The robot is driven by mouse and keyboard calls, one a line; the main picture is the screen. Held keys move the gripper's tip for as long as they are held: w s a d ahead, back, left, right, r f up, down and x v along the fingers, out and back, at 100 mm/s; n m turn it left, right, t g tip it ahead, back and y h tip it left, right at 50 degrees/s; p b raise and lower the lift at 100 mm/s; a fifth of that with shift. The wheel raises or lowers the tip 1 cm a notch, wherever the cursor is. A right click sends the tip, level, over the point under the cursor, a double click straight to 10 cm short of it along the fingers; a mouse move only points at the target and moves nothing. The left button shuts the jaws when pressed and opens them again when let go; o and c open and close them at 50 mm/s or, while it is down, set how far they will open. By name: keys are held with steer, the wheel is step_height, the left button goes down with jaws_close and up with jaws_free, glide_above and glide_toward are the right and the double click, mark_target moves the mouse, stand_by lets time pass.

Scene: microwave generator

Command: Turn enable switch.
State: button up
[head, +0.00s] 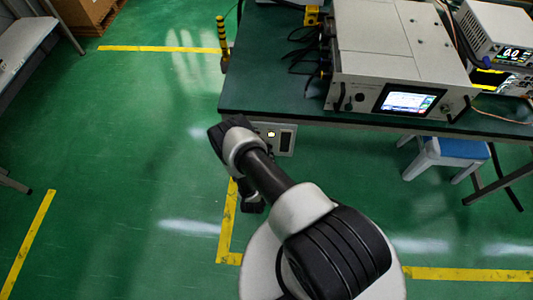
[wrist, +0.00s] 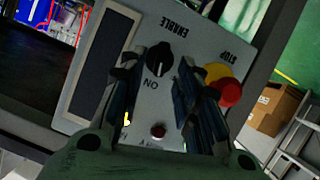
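The enable switch (wrist: 159,58) is a black rotary knob on a grey control panel (wrist: 185,25), under the upside-down word ENABLE, with ON lettered beside it. In the wrist view my gripper (wrist: 171,68) is open, its two dark fingers pointing at the panel with a gap between them. The knob shows at the far end of that gap, nearer the left finger. I cannot tell whether a finger touches it. In the head view the panel (head: 286,150) hangs below the table's front edge, partly behind my arm, and the gripper's fingers cannot be made out.
A red stop button (wrist: 229,93) on a yellow base sits right beside the right finger. A small red lamp (wrist: 158,130) is between the fingers. The green table (head: 260,80) carries a grey generator (head: 375,50) with a lit screen. A blue-topped stool (head: 460,149) stands below.

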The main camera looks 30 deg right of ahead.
steer(key=v, duration=0.9)
steer(key=shift+r, duration=0.1)
